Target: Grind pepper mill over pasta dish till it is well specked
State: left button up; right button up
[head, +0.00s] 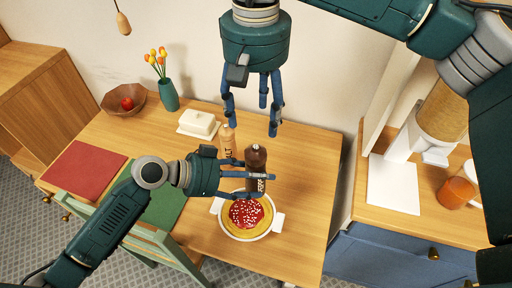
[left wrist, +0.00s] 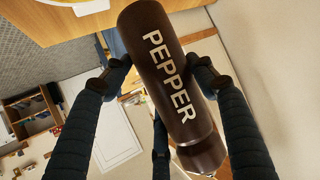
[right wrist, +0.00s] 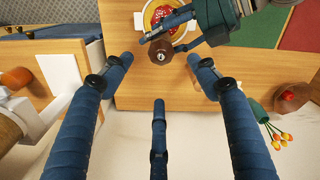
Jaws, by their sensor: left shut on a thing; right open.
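The dark brown pepper mill (head: 256,158) is upright beside the pasta dish, held by my left gripper (head: 262,184), whose fingers are around its body. In the left wrist view the mill (left wrist: 170,75) shows its PEPPER lettering between the fingers. The pasta dish (head: 228,222) is a white two-handled bowl with yellow pasta, red sauce and pale specks on top. My right gripper (head: 258,112) is open and empty above the mill, fingers pointing down. In the right wrist view the mill's top (right wrist: 160,53) lies between the spread fingers.
A light wooden salt mill (head: 227,142) stands just behind the left gripper. A white butter dish (head: 199,124), a teal vase of tulips (head: 168,94) and a bowl (head: 124,102) with a red fruit are at the back. Red (head: 85,168) and green (head: 160,207) mats lie left. The table's right front is clear.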

aim_at(256, 148)
notch_tip(256, 148, down, 12)
jog(key=shift+r, duration=0.1)
dwell(0.4)
jog(key=c, duration=1.1)
